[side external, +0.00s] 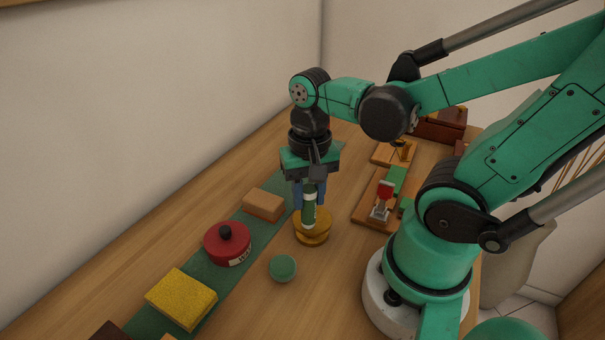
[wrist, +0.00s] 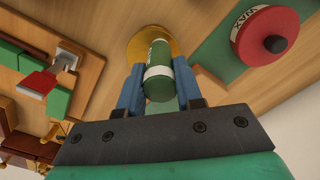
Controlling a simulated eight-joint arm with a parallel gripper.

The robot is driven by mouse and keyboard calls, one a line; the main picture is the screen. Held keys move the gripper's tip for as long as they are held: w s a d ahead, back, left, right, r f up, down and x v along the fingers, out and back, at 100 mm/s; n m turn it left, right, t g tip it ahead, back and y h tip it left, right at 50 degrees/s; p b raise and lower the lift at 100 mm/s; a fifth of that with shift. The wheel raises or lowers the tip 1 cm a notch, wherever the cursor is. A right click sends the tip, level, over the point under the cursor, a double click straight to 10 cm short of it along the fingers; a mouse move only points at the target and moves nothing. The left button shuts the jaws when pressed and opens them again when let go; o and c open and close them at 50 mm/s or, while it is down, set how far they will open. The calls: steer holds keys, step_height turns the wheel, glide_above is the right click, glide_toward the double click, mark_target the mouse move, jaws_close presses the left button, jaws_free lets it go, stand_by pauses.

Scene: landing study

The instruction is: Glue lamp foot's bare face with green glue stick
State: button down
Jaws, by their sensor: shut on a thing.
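The green glue stick (side external: 309,212) has a pale band and stands roughly upright in my gripper (side external: 308,196). The blue fingers are shut on it, and the wrist view also shows the stick (wrist: 158,70) between them. The brass-coloured round lamp foot (side external: 313,239) rests on the table right below the stick. In the wrist view the lamp foot (wrist: 134,48) is partly hidden behind the stick. The stick's lower end overlaps the foot's upper face; I cannot tell whether they touch. A round green piece (side external: 283,268), perhaps the cap, lies apart on the table.
A red wax tin (side external: 227,243), a yellow sponge-like block (side external: 181,298) and a tan block (side external: 263,205) sit along a green strip (side external: 248,263) to the left. A wooden board (side external: 367,212) with a red-handled clamp (side external: 383,198) is right of the foot.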

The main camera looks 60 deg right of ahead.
steer(key=shift+d+f, duration=0.1)
steer(key=shift+d, duration=1.45)
steer(key=shift+a, duration=1.55)
steer(key=shift+d, duration=1.55)
step_height(320, 180, up, 7)
